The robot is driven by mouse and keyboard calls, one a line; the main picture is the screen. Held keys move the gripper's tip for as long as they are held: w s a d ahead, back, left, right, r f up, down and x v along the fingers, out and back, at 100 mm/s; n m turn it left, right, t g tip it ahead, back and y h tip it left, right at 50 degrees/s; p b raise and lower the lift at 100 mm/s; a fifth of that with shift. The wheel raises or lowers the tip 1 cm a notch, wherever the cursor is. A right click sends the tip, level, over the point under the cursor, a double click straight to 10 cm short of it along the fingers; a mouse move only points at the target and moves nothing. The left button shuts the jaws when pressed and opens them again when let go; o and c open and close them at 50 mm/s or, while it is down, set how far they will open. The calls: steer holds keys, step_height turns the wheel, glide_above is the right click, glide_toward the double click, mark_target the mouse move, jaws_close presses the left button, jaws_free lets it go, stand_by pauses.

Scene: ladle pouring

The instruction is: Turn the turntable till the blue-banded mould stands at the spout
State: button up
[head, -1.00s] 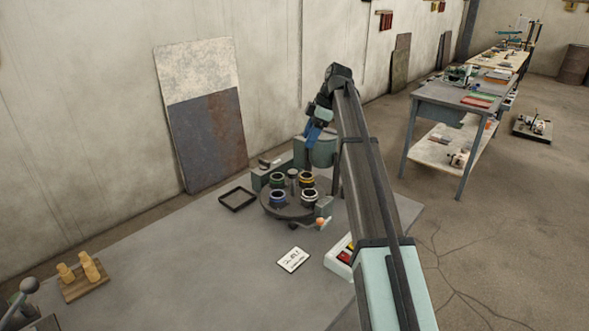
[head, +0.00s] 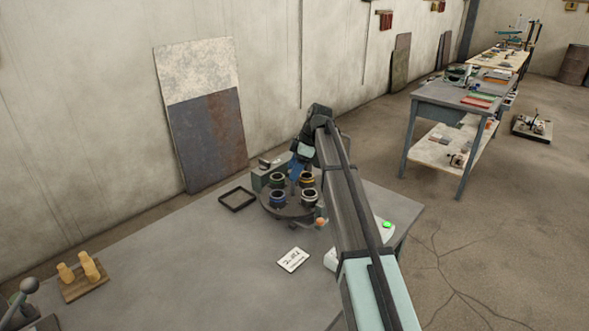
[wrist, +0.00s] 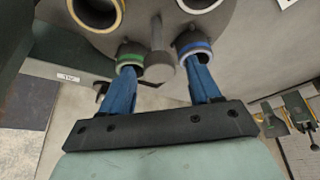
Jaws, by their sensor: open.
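The round turntable (head: 291,212) carries dark moulds around a short centre post (wrist: 158,68). The blue-banded mould (head: 278,199) stands at its front left in the head view. A green-banded mould (head: 277,181) is behind it, an orange-banded one (head: 307,179) at back right and a white-banded one (head: 310,198) at front right. My gripper (wrist: 160,75) is open at the turntable. In the wrist view one blue finger overlaps the green-banded mould (wrist: 130,58) and the other the blue-banded mould (wrist: 193,46); contact is unclear. I cannot make out the spout behind my arm.
An orange knob (head: 321,222) is at the turntable's front right edge. A lit green button (head: 387,224) shows right of my arm. A black square frame (head: 237,199) and a written card (head: 293,260) lie on the table. The table's left middle is clear.

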steer(key=shift+c, duration=0.4)
jaws_close()
stand_by(0.4)
